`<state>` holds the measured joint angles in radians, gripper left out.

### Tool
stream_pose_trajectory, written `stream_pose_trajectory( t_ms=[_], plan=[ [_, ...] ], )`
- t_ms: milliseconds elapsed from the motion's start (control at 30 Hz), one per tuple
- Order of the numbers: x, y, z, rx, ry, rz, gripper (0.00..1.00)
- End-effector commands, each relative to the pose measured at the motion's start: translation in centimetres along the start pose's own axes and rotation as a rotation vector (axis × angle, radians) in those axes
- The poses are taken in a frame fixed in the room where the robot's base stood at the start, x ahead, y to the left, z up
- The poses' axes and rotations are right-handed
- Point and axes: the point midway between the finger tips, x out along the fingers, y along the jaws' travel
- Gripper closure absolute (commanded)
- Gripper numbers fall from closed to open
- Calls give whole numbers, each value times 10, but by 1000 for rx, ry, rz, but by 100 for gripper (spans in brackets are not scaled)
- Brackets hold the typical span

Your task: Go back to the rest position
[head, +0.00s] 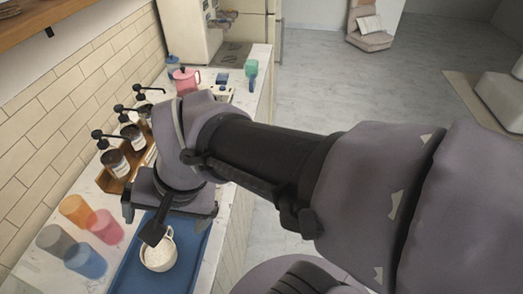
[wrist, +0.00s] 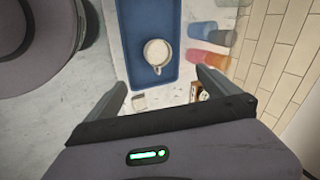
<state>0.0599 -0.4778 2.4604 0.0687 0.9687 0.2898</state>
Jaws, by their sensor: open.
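My gripper (head: 180,228) is over the counter, beside a white cup (head: 160,254) on a blue tray (head: 124,276) in the head view. One dark finger appears to overlap the cup's rim there. In the wrist view my gripper (wrist: 165,90) has its two fingers wide apart with nothing between them. The cup (wrist: 157,52) stands on the tray (wrist: 130,20) beyond the fingertips in that view, with its handle toward me. The cup holds something pale.
Pump bottles (head: 115,163) stand in a wooden rack along the tiled wall. A pink pitcher (head: 184,80) and a green scoop (head: 251,70) are farther back. The floor (head: 330,70) to the right is open.

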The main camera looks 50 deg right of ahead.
Motion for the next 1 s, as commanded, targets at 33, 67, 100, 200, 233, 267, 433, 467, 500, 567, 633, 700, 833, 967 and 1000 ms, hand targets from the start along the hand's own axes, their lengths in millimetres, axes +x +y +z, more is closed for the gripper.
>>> stream_pose_trajectory(
  t_ms=[33,67,100,200,233,267,433,467,500,567,633,700,833,967,1000],
  plan=[
    [-14,4,9,-138,51,-25,0],
    [-20,8,13,-219,78,-32,0],
    [-26,12,17,-306,108,-40,0],
    [-33,17,22,-423,149,-45,0],
    [-34,18,22,-434,153,-45,0],
    [-34,18,23,-440,154,-44,0],
    [-34,18,22,-437,153,-44,0],
    [-32,18,22,-437,153,-45,0],
    [-27,20,23,-436,153,-45,0],
    [-12,27,25,-436,153,-45,0],
    [14,38,27,-435,153,-45,0],
    [38,49,30,-434,152,-45,0],
    [45,52,30,-434,152,-45,0],
    [39,49,30,-434,153,-46,0],
    [38,49,30,-433,153,-46,0]
  ],
)
